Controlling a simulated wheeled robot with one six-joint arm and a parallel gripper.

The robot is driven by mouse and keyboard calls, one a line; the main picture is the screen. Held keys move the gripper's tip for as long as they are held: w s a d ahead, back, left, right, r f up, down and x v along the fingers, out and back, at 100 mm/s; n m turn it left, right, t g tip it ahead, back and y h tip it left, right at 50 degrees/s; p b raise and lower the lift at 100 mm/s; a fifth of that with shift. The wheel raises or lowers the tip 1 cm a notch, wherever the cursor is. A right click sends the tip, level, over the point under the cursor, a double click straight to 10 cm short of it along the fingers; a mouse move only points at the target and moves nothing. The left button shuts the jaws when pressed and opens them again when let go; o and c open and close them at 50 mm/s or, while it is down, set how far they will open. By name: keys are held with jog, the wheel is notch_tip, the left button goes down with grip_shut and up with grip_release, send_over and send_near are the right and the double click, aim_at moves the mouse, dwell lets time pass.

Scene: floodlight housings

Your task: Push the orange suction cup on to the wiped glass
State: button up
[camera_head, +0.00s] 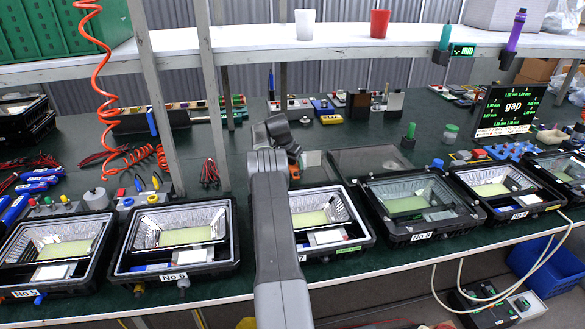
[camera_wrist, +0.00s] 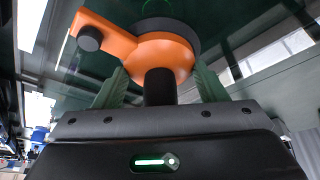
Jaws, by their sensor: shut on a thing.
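The orange suction cup (camera_wrist: 150,55) fills the upper middle of the wrist view, with an orange arm ending in a black knob at its left. My gripper (camera_wrist: 160,78) has green fingers shut on it from both sides. The cup's dark round pad is on the far side, towards a dark green surface; I cannot tell whether it touches glass. In the head view a bit of the cup (camera_head: 294,171) shows beside my arm, behind housing No 7. A glass pane (camera_head: 370,160) lies on the bench to its right. I cannot tell which glass is wiped.
Open floodlight housings line the bench front, including No 5 (camera_head: 52,252), No 6 (camera_head: 172,240) and No 8 (camera_head: 420,205). A coiled orange hose (camera_head: 98,90) hangs at the left. A gap display (camera_head: 510,110) stands at the right. Shelf posts (camera_head: 150,90) rise behind the housings.

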jog(key=shift+w+r+p, duration=0.15)
jog(key=shift+r+p, duration=0.85)
jog(key=shift+r, duration=1.45)
